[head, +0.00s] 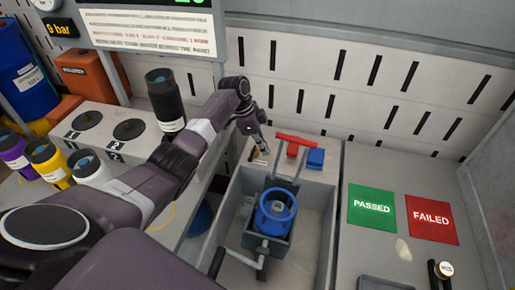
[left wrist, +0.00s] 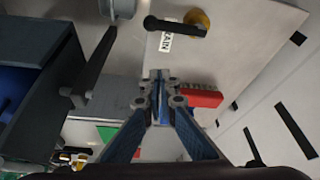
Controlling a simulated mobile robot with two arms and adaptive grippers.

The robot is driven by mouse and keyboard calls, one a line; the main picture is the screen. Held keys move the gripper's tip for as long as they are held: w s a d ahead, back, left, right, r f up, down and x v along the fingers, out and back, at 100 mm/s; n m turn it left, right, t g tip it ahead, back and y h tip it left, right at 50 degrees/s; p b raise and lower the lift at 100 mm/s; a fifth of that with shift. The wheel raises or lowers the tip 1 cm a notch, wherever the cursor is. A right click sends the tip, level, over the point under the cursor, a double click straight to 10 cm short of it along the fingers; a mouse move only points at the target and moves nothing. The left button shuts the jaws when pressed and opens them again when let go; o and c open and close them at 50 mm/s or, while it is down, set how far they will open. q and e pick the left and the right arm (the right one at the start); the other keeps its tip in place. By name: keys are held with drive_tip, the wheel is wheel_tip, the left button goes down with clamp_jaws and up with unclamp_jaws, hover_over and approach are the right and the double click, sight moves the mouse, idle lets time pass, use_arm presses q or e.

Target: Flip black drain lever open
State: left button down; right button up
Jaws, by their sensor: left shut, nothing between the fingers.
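The black drain lever (left wrist: 172,25) lies roughly sideways in the left wrist view, with a brass-coloured pivot (left wrist: 199,20) at its right end and a white DRAIN label (left wrist: 167,43) below it. In the head view the white label (head: 260,162) shows small on the grey panel behind the basin, close to my gripper; the lever is hard to make out there. My left gripper (left wrist: 160,82) is shut and empty, its tips apart from the lever in the left wrist picture. It also shows in the head view (head: 262,146), over the panel. My right gripper is not in view.
A red handle (head: 296,140) and a blue block (head: 316,158) sit right of the gripper. A blue ring-topped part (head: 276,212) stands in the grey basin (head: 318,225). Green PASSED (head: 371,208) and red FAILED (head: 432,217) pads lie at the right.

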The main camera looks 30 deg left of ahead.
use_arm(q)
drive_tip(key=w+b+v, duration=0.1)
drive_tip(key=v, duration=0.7)
drive_tip(key=shift+s+a, duration=0.3)
drive_tip(key=shift+r, duration=0.1)
